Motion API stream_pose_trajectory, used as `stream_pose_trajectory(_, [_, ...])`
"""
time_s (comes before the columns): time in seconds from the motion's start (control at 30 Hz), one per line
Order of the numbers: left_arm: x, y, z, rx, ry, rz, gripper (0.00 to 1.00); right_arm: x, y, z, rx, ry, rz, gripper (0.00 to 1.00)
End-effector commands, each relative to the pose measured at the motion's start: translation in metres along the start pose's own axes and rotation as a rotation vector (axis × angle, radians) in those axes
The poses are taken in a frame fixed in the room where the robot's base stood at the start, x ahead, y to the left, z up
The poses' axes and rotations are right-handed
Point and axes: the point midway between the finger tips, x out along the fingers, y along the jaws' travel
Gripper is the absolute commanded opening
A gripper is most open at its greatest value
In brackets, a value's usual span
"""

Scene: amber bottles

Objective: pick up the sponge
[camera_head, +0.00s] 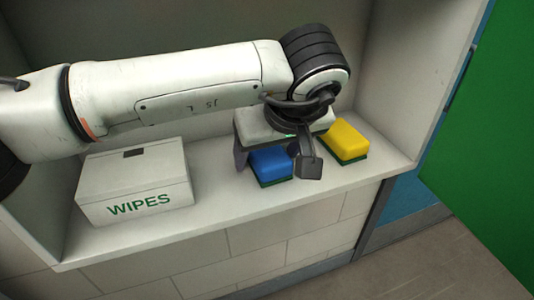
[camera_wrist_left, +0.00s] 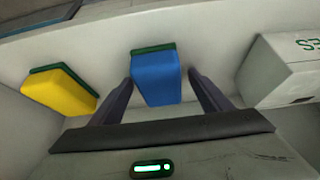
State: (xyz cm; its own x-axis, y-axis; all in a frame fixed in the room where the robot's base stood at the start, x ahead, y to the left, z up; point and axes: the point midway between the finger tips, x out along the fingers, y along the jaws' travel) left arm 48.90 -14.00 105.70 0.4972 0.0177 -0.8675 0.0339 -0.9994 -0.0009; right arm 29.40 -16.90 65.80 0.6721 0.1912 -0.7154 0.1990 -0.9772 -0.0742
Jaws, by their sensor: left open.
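A blue sponge (camera_head: 270,166) with a dark green scouring layer lies on the white shelf, partly hidden under my left gripper (camera_head: 274,163). A yellow sponge (camera_head: 345,141) with a green layer lies to its right, outside the fingers. My left gripper is open above the blue sponge. In the left wrist view the blue sponge (camera_wrist_left: 156,78) shows between the two dark fingers (camera_wrist_left: 160,80), with small gaps visible at the sides. The yellow sponge (camera_wrist_left: 60,92) is at the left there. My right gripper is not in view.
A white box marked WIPES (camera_head: 137,182) stands on the shelf (camera_head: 225,196) at the left; its corner also shows in the left wrist view (camera_wrist_left: 282,72). Shelf walls close in the back and right. The shelf front between box and blue sponge is clear.

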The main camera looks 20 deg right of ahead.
Motion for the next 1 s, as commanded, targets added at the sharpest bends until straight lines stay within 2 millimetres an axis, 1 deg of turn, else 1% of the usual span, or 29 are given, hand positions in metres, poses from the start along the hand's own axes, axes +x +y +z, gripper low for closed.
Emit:
stream_pose_trajectory(0.17, [0.000,0.000,0.000,0.000,0.000,0.000,0.71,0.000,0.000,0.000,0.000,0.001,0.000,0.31])
stream_pose_trajectory(0.3, [0.000,0.000,0.000,-0.001,0.000,0.001,0.48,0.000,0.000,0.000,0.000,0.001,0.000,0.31])
stream_pose_trajectory(0.43, [0.000,0.000,0.000,-0.001,0.000,0.000,0.26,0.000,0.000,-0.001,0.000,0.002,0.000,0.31])
stream_pose_trajectory(0.8, [-0.002,-0.001,-0.001,-0.002,0.001,0.000,0.26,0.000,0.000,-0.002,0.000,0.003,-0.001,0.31])
stream_pose_trajectory(0.93, [-0.010,-0.003,-0.005,-0.007,0.002,-0.002,0.26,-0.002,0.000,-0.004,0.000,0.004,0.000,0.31])
stream_pose_trajectory(1.0, [-0.018,-0.004,-0.010,-0.010,0.002,-0.004,0.26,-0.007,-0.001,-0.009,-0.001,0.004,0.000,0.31])
